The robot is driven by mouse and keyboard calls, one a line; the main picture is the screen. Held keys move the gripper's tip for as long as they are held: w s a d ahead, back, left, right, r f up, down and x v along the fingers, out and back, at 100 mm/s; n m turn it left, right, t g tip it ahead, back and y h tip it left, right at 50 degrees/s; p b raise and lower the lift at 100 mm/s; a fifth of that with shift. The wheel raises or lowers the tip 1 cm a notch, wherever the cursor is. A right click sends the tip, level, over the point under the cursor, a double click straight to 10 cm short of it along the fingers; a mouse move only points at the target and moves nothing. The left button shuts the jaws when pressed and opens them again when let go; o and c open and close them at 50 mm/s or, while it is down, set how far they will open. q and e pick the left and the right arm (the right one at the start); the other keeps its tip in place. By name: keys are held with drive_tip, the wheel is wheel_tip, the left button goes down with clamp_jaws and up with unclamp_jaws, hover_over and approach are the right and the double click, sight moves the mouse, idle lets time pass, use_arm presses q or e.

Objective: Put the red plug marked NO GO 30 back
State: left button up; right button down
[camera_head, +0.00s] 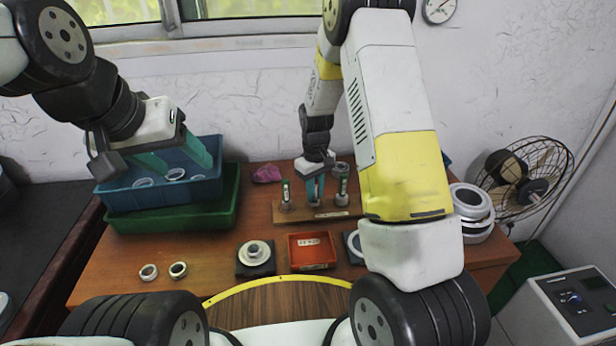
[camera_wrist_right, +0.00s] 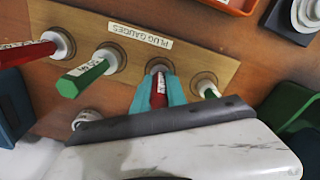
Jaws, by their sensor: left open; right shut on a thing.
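My right gripper (camera_head: 315,188) is shut on a red plug (camera_wrist_right: 158,92) and stands upright over the wooden plug gauge rack (camera_head: 318,214). In the right wrist view, the teal fingers (camera_wrist_right: 158,94) hold the red handle from both sides. The plug's pale lower end is at a round seat in the rack (camera_wrist_right: 215,66); I cannot tell how deep it sits, and its marking is unreadable. A green plug stands on each side of it, one left (camera_head: 285,194) and one right (camera_head: 342,186). Another red plug (camera_wrist_right: 25,53) stands farther along. My left gripper (camera_head: 182,160) is open above the blue bin.
A blue bin (camera_head: 212,185) with rings sits on a green tray (camera_head: 231,200) at left. A red tray (camera_head: 312,251), a dark block with a ring (camera_head: 256,257) and two small rings (camera_head: 178,269) lie in front. White rings (camera_head: 472,205) are stacked right, near a fan.

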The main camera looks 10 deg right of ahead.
drive_tip(key=c, duration=1.3)
unclamp_jaws()
drive_tip(key=shift+f, duration=0.1)
drive_tip(key=shift+c, duration=0.2)
wheel_tip(320, 180, up, 12)
drive_tip(key=shift+r, duration=0.1)
drive_tip(key=s+d+r+m+t+y, duration=0.1)
drive_tip(key=s+r+m+t, duration=0.1)
drive_tip(key=s+r, duration=0.7)
drive_tip(key=s+d+r+m+t+y, duration=0.1)
drive_tip(key=s+r+m+t, duration=0.2)
drive_tip(key=s+r, duration=0.6)
drive_tip(key=s+t, duration=0.1)
drive_tip(key=s, duration=0.6)
drive_tip(key=shift+d+r, duration=0.25)
